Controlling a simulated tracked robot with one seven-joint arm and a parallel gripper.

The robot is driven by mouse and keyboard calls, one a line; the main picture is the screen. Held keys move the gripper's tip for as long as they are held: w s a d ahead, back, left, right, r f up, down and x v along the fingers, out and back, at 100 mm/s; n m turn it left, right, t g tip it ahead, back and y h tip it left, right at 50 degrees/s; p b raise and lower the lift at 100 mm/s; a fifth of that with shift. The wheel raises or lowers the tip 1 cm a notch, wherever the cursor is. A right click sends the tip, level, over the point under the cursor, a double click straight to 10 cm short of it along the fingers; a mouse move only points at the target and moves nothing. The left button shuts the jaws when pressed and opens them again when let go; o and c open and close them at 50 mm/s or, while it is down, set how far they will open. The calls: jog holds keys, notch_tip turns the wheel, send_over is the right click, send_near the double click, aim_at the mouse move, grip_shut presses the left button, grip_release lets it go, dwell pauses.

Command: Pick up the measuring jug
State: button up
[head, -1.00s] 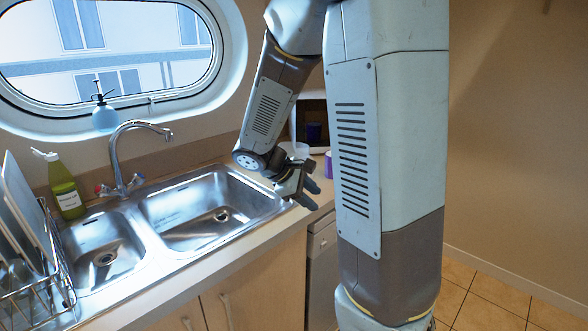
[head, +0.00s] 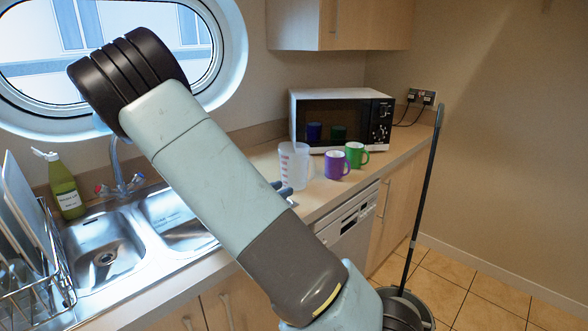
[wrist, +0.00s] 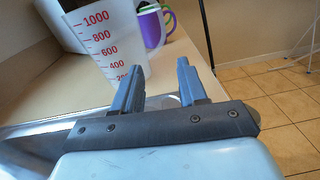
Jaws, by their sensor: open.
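The measuring jug (head: 294,167) is clear plastic with red markings. It stands upright on the counter in front of the microwave, right of the sink. In the wrist view the jug (wrist: 94,40) shows large red numbers up to 1000 and stands ahead and to the left of my fingers. My gripper (wrist: 158,85) is open, with nothing between its fingers. In the head view my arm hides most of the gripper; only fingertips (head: 284,190) show just below the jug. Whether they touch it I cannot tell.
A purple mug (head: 337,166) and a green mug (head: 356,155) stand right of the jug. Behind them is a white microwave (head: 342,118). The sink (head: 175,222) lies left, with a green bottle (head: 66,187) and dish rack (head: 28,270). A mop (head: 420,200) stands at right.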

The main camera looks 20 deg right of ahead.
aim_at(310, 177)
jog(key=x, duration=0.8)
jog(key=shift+w+d+f, duration=0.1)
jog(key=shift+d, duration=0.05)
jog(key=shift+s+x, duration=0.15)
jog(key=shift+x, duration=1.2)
jog(key=shift+s+x, duration=0.1)
jog(key=shift+x, duration=1.25)
jog(key=shift+c, duration=0.3)
grip_shut()
